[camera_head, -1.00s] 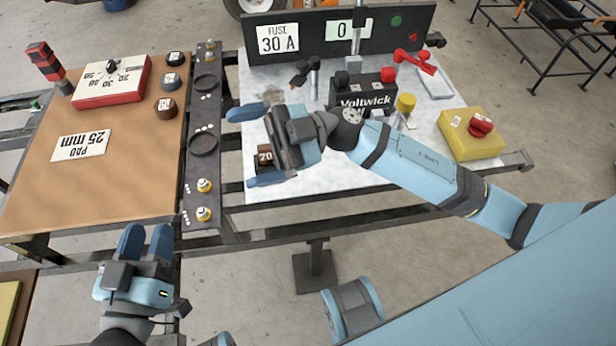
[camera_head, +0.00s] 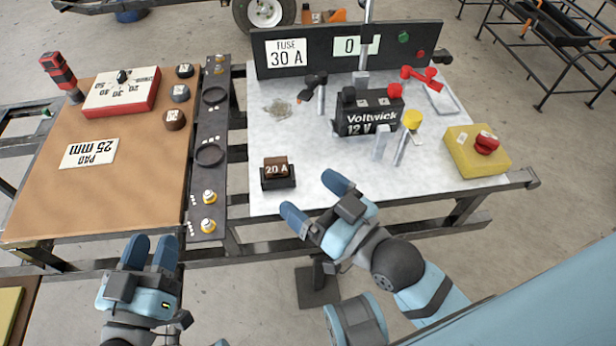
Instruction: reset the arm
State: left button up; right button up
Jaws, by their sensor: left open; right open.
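My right gripper (camera_head: 316,206) is open and empty, over the front edge of the white table (camera_head: 320,160), with its blue fingertips pointing up and left. My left gripper (camera_head: 150,250) is at the lower left, in front of the brown board's table, its two blue fingers pointing away from me with a narrow gap and nothing between them. A small brown block marked 20 A (camera_head: 277,167) sits in a black holder (camera_head: 278,183) on the white table, left of my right gripper and apart from it.
A black Voltwick 12 V battery (camera_head: 368,112), a yellow box with a red button (camera_head: 477,150) and a dark panel reading FUSE 30 A (camera_head: 288,55) are on the white table. The brown board (camera_head: 120,200) holds a red-edged dial box (camera_head: 122,92) and a PAD 25 mm card (camera_head: 90,152).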

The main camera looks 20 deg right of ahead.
jog(key=shift+r, duration=0.1)
pick_arm(q)
jog(key=s+a+r+g+y+p, duration=0.4)
jog(key=a+r+p, duration=0.3)
jog(key=p, duration=2.8)
jog(key=shift+s+r+g+y, duration=0.15)
jog(key=shift+r+g+y, duration=0.25)
jog(key=shift+g, duration=0.5)
pick_arm(e)
jog(key=s+d+r+g+h, duration=0.4)
jog(key=d+r+g, duration=0.1)
jog(key=d+r, duration=0.2)
jog(key=shift+s+r+g+h, duration=0.15)
jog(key=shift+r+g+h, duration=0.15)
jog(key=shift+r+g, duration=0.1)
